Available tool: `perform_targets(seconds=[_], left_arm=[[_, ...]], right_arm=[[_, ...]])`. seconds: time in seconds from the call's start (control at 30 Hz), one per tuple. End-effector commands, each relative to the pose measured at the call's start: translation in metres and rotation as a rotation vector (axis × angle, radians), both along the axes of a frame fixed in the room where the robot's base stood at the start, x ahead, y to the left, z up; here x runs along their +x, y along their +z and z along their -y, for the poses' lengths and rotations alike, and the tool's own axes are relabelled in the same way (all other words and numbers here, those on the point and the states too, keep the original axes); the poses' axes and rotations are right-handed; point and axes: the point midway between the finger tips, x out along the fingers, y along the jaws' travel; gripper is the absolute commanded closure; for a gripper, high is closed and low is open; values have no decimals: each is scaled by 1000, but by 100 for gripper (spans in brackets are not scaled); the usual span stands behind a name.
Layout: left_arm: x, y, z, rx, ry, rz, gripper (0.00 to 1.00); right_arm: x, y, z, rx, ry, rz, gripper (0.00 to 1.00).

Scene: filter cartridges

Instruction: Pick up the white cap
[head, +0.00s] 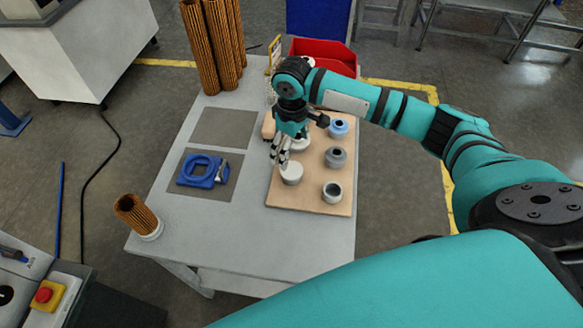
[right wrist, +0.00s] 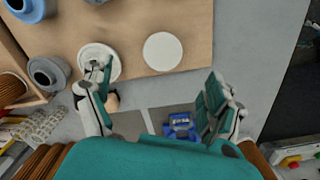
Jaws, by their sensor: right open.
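Two round white caps sit on the wooden board. The nearer white cap (head: 292,174) is fully visible, and it also shows in the right wrist view (right wrist: 162,51). The farther white cap (head: 301,146) is partly hidden by my right gripper; in the right wrist view (right wrist: 88,52) one finger overlaps it. My right gripper (head: 279,156) is open and empty, pointing down above the board's left edge, beside the caps. In the right wrist view its fingers (right wrist: 158,95) are spread wide, with the nearer cap beyond the gap between them. My left gripper is not in view.
The wooden board (head: 300,204) also holds blue, dark grey and light grey fittings on its right. A blue clamp (head: 202,172) lies on a grey mat. A brown cartridge (head: 136,215) stands at the table's front left. Tall brown cartridges (head: 213,45) and a red bin (head: 323,56) are behind.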

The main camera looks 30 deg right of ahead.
Motion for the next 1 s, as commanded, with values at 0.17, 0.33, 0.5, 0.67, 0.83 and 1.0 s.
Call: perform_targets(seconds=[0.17, 0.33, 0.5, 0.67, 0.83, 1.0], left_arm=[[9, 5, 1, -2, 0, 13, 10], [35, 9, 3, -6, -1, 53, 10], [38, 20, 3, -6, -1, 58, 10], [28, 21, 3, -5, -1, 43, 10], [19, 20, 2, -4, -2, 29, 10], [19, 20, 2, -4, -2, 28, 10]], right_arm=[[0, -26, 0, -1, 0, -2, 10], [-1, -36, 0, -1, 0, 0, 10], [-5, -57, -4, 0, 0, -3, 10], [-5, -80, -4, -1, 1, -2, 10], [-5, -86, -4, 0, 2, 1, 10], [-5, -86, -4, 0, 2, 1, 14]])
